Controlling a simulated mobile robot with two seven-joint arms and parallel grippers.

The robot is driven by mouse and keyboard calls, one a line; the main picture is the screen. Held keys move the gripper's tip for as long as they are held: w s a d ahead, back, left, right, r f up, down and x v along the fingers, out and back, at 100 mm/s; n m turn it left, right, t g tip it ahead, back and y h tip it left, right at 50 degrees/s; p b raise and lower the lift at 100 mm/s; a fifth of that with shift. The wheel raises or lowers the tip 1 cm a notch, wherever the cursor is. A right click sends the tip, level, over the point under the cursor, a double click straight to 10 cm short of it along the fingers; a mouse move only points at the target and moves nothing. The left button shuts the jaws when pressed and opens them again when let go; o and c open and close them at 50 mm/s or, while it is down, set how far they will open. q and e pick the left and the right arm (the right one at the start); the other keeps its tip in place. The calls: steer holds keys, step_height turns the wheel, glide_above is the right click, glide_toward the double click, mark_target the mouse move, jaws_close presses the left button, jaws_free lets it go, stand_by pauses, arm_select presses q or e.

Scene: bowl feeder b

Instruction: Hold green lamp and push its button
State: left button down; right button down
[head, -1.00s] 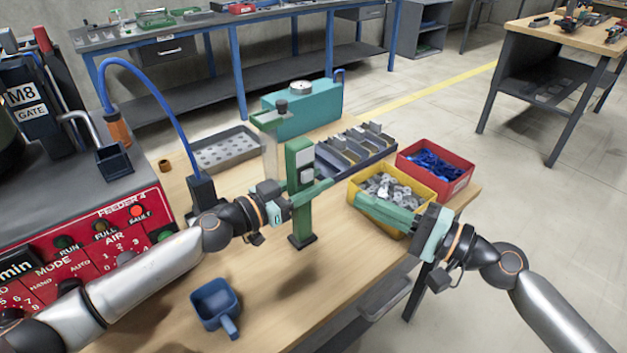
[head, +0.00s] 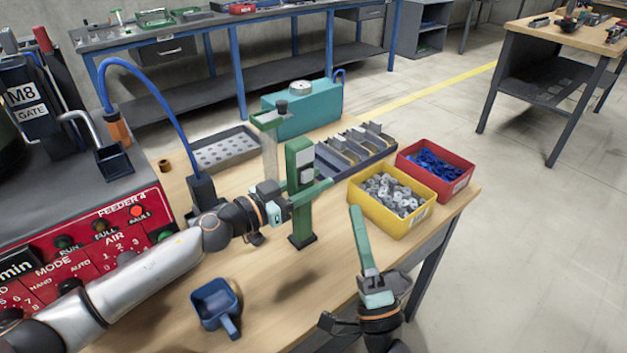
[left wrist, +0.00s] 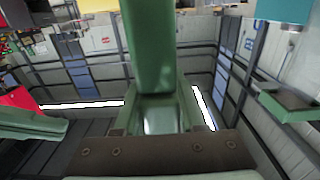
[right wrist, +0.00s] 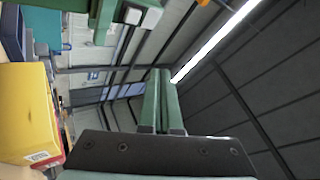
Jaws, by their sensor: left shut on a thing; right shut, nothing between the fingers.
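The green lamp (head: 300,190) is an upright green post with a dark foot and pale square patches on its upper face. My left gripper (head: 305,197) is shut on its middle from the left and holds it upright; whether the foot touches the table I cannot tell. The lamp fills the centre of the left wrist view (left wrist: 150,50). My right gripper (head: 361,238) is shut and empty, right of the lamp and lower in the picture, fingers pointing up. In the right wrist view its closed fingers (right wrist: 162,100) show, with part of the lamp (right wrist: 108,12) at the top.
A yellow bin (head: 378,219) of metal parts and a red bin (head: 459,182) of blue parts stand at the right of the table. A blue cup (head: 213,318) stands at the front. A teal box (head: 318,113) and grey trays are behind. The red feeder panel (head: 90,255) is left.

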glide_toward(309, 163)
steer(key=shift+t, duration=0.3)
steer(key=shift+d+r+x, duration=0.1)
steer(key=shift+r+x, duration=0.05)
steer(key=shift+x, duration=0.85)
steer(key=shift+d+r+x, duration=0.1)
steer(key=shift+d+x, duration=0.05)
steer(key=shift+x, duration=0.8)
steer(key=shift+a, duration=0.1)
stand_by(0.4)
steer(key=shift+w+a, duration=0.15)
steer(key=shift+w, duration=0.1)
steer(key=shift+w+a, duration=0.2)
steer(key=shift+w, duration=0.05)
stand_by(0.7)
steer(key=shift+s+d, duration=0.45)
steer(key=shift+s, duration=0.2)
